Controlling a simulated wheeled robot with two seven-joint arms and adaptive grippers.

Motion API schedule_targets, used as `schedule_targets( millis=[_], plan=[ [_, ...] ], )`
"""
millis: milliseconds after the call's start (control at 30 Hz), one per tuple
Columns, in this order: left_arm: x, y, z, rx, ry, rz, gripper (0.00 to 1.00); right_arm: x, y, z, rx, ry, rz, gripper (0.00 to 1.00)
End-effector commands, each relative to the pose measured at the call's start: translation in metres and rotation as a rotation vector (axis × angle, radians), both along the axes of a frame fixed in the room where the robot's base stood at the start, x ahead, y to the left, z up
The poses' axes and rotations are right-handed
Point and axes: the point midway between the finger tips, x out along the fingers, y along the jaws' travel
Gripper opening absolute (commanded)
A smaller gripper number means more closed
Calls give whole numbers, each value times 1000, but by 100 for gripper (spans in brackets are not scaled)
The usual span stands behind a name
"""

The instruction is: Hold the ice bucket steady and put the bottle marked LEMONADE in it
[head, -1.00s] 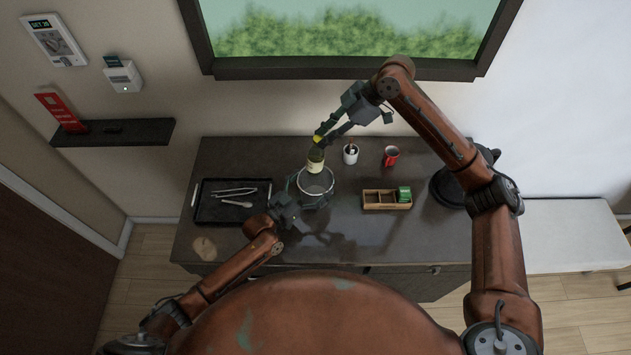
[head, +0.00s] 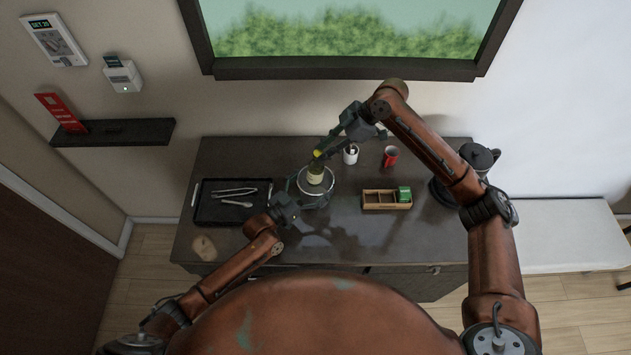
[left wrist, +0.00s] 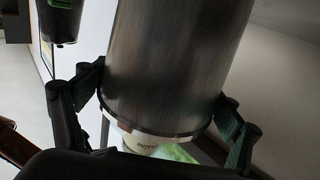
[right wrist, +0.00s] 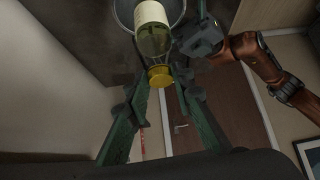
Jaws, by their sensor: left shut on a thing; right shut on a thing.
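The steel ice bucket (head: 318,189) stands on the dark vanity top; its brushed wall fills the left wrist view (left wrist: 175,65). My left gripper (head: 300,199) is shut on the bucket, one finger on each side. The lemonade bottle (head: 315,174), pale with a yellow cap, is over the bucket's mouth with its lower part inside the rim. In the right wrist view the bottle (right wrist: 152,30) shows a cream label whose text I cannot read. My right gripper (head: 322,152) is shut on the bottle near its yellow cap.
A black tray (head: 205,215) with tongs lies left of the bucket. A dark kettle (head: 480,157) is at the far right.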

Motion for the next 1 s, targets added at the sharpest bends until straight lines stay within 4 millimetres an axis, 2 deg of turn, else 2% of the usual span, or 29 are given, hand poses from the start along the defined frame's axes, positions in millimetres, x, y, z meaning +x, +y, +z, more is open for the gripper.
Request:
schedule_targets(
  millis=[233, 567, 600, 867, 1000],
  plan=[
    [0, 0, 0, 0, 0, 0, 50, 0, 1, -13, 2, -1, 2, 0],
    [0, 0, 0, 0, 0, 0, 50, 0, 0, -15, 1, -2, 1, 0],
    [0, 0, 0, 0, 0, 0, 50, 0, 0, -15, 1, -2, 1, 25],
    [0, 0, 0, 0, 0, 0, 50, 0, 0, -16, 1, -1, 1, 42],
    [0, 0, 0, -1, -1, 1, 50, 0, 0, -16, 0, -1, 1, 42]
  ],
)
